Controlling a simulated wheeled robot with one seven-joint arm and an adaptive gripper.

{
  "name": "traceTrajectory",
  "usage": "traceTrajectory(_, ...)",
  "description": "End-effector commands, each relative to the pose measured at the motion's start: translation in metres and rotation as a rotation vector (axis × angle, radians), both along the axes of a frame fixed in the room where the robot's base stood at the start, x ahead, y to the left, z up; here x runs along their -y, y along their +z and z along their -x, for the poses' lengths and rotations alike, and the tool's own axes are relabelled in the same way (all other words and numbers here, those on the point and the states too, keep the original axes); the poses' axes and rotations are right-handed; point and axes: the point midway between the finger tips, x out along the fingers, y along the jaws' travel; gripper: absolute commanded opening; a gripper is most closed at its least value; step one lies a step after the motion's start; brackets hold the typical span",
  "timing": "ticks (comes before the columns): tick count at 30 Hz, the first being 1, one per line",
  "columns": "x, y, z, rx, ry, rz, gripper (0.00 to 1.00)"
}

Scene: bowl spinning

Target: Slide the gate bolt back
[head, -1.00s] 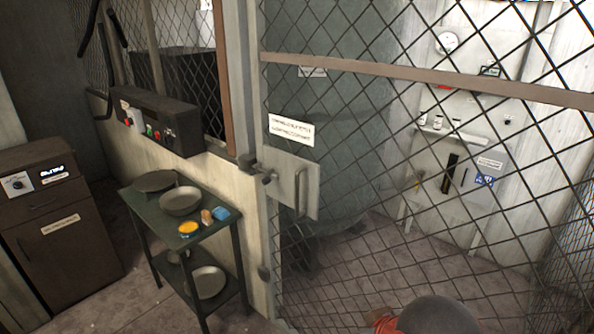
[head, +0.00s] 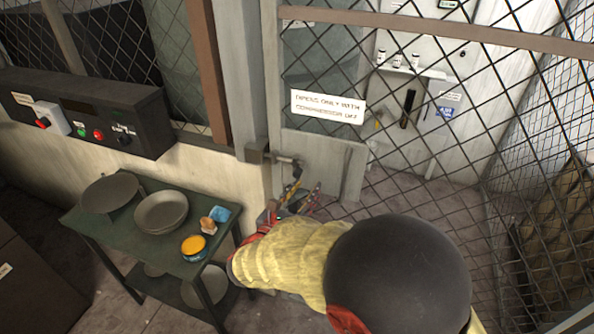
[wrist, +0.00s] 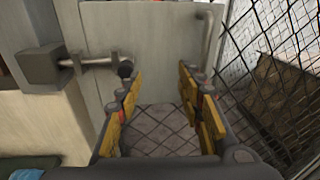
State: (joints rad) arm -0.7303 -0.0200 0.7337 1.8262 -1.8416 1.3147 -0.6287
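The gate bolt (head: 284,159) is a short grey rod with a dark knob, running between a block on the post and the plate of the mesh gate (head: 350,165). In the wrist view the bolt (wrist: 92,62) lies level at upper left, its rod entering the block (wrist: 40,65). Its knob (wrist: 125,70) is close to the left fingertip; I cannot tell if they touch. My gripper (wrist: 160,85) is open with nothing between its yellow-padded fingers. In the head view my gripper (head: 293,195) is just below the bolt, partly hidden by my arm.
A vertical handle (wrist: 206,40) on the gate plate is beyond the right finger. A green table (head: 120,225) with pans stands left of the gate. A control box (head: 85,115) is on the wall. Mesh lies to the right.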

Motion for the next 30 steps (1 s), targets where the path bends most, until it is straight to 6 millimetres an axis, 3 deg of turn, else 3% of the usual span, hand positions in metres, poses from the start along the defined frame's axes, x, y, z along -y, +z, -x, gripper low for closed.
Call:
traceTrajectory(1,-0.02,-0.005,-0.002,0.001,0.051,0.05,0.38)
traceTrajectory(3,-0.038,-0.007,-0.004,0.009,0.099,0.095,0.38)
traceTrajectory(6,-0.048,-0.01,-0.009,0.012,0.128,0.125,0.38)
traceTrajectory(21,-0.025,-0.01,-0.071,0.013,0.128,0.124,0.38)
traceTrajectory(30,-0.022,-0.009,-0.079,0.014,0.131,0.124,0.38)
